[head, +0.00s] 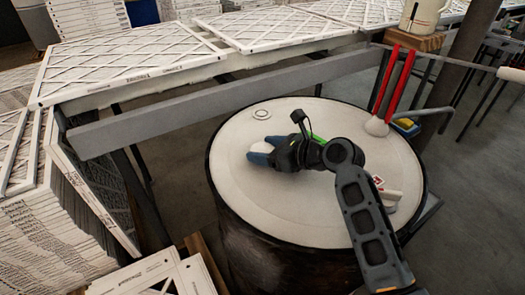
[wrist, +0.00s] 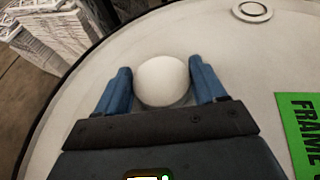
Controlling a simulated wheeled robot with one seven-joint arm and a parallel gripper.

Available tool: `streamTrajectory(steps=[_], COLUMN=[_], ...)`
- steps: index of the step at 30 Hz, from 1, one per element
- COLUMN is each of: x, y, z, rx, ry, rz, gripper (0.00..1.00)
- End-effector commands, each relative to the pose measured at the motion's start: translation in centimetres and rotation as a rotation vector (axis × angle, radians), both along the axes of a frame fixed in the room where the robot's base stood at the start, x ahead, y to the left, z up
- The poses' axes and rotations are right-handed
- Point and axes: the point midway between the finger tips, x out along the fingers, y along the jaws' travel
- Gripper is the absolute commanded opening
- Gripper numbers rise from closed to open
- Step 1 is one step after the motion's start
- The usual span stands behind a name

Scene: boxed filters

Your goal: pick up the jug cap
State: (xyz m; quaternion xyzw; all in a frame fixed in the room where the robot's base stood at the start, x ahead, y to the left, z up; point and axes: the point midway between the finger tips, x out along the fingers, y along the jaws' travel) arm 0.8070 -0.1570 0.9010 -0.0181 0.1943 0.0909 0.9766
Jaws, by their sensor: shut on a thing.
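The jug cap (wrist: 162,81), a plain white rounded piece, sits between the two blue fingers of my gripper (wrist: 161,88) in the wrist view. The fingers flank its left and right sides and are shut on it. In the head view my gripper (head: 261,151) is low over the white drum top (head: 235,185), with the white cap (head: 265,145) partly hidden between the fingers. I cannot tell whether the cap touches the drum top.
A flat white ring (head: 261,114) lies on the drum beyond my gripper. A green label (wrist: 301,130) lies at right in the wrist view. A red-handled item (head: 387,90) stands at the drum's right edge. Boxed filters (head: 130,65) lie behind a grey rail (head: 200,105).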

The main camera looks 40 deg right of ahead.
Motion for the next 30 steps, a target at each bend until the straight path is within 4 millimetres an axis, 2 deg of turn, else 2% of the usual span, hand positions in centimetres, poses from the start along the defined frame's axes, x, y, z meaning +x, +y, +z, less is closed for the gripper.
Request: streamTrajectory(steps=[2,13,17,20,30], x=[0.0,0.0,0.1,0.1,3.9], y=[0.0,0.0,0.0,0.0,-5.7], z=[0.0,0.6,2.0,4.0,8.2], rx=[0.000,-0.001,-0.003,-0.003,0.000], ry=[0.000,-0.002,-0.004,-0.006,-0.003], rz=[0.000,0.000,0.000,0.001,-0.002], gripper=[0.42,0.42,0.42,0.42,0.42])
